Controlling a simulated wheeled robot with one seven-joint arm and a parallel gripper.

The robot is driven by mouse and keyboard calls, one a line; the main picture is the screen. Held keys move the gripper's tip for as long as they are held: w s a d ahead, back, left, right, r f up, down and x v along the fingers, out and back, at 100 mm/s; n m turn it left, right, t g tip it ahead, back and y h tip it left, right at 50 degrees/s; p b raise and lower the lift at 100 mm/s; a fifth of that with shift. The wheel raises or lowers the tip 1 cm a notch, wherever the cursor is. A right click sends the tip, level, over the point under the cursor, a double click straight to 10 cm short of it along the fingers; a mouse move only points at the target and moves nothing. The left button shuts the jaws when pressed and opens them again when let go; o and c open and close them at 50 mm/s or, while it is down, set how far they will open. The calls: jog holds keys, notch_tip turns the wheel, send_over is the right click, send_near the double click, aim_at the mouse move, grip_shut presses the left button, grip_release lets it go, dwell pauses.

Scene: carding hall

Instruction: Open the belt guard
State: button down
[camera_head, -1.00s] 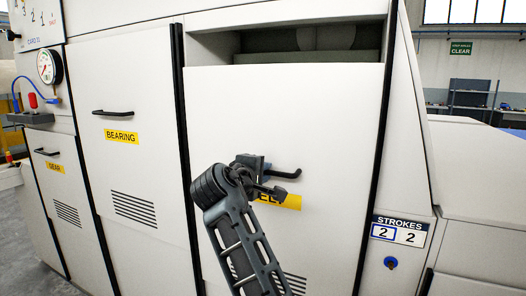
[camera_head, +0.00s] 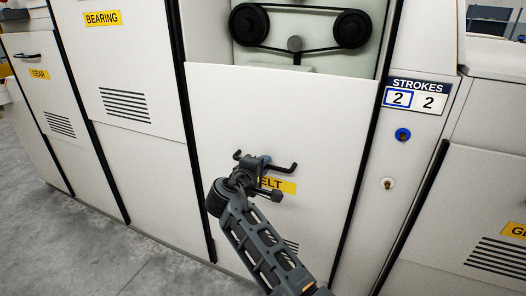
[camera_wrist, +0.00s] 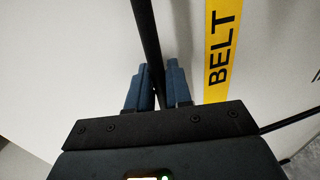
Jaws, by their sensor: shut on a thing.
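The belt guard (camera_head: 290,115) is a white panel with a yellow BELT label (camera_head: 284,187) and a black bar handle (camera_head: 282,167). Its top edge stands well below the top of the opening, and two black pulleys with a belt (camera_head: 300,30) show above it. My gripper (camera_head: 252,165) is at the handle's left part, partly hiding the label. In the wrist view, the blue fingers (camera_wrist: 160,88) are shut on the black handle bar (camera_wrist: 147,40), with the BELT label (camera_wrist: 218,50) to the right.
A BEARING panel (camera_head: 120,75) and a GEAR panel (camera_head: 38,95) stand to the left. Grey floor (camera_head: 140,250) is clear at lower left.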

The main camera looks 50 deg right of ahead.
notch_tip(320, 180, down, 17)
jog(key=b, duration=0.9)
jog(key=shift+r, duration=0.2)
jog(key=c, duration=1.2)
grip_release()
jog(key=shift+r, duration=0.1)
jog(key=p, duration=0.2)
send_near(268, 201)
jog(key=shift+f+v, duration=0.2)
jog(key=shift+v, duration=0.75)
jog(key=shift+r, duration=0.1)
jog(key=shift+a, duration=0.1)
